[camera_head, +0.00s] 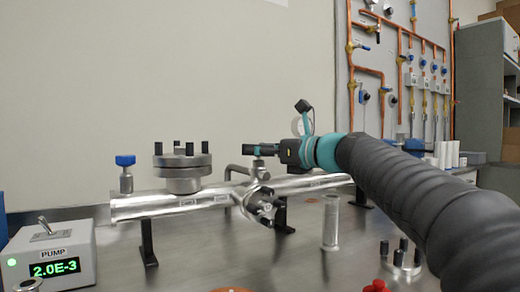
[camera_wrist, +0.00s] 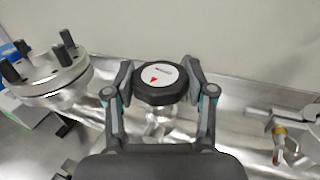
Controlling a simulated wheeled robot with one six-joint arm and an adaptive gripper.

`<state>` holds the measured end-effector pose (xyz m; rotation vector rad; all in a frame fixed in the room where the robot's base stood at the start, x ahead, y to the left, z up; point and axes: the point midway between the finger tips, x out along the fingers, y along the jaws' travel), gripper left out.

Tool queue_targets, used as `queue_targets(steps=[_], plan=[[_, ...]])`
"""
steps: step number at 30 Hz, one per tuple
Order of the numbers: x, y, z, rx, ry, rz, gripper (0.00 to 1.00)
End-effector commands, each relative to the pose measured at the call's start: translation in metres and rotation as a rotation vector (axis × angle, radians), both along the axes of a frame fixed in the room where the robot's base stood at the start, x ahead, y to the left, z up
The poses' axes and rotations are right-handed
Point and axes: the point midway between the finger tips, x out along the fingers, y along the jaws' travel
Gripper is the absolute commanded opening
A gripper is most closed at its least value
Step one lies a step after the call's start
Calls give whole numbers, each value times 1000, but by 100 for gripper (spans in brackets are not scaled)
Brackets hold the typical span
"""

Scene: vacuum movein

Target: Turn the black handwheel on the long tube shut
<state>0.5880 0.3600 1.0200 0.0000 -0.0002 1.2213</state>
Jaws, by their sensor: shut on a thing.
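In the head view, my gripper (camera_head: 263,150) reaches in from the right, level with the wheel above the tube. The fingers partly hide the wheel there.
A bolted flange (camera_head: 183,172) and a blue-knobbed valve (camera_head: 125,162) stand on the tube to the left. A pump box (camera_head: 48,256) reads 2.0E-3. A metal cylinder (camera_head: 331,222) and a bolted fitting (camera_head: 400,262) stand on the bench in front.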

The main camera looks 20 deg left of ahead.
Motion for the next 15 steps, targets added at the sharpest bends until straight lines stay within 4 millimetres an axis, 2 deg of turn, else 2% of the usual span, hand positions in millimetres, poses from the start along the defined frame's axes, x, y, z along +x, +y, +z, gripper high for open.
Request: queue_targets(steps=[15], plan=[[-3,3,3,-3,1,-431,20]])
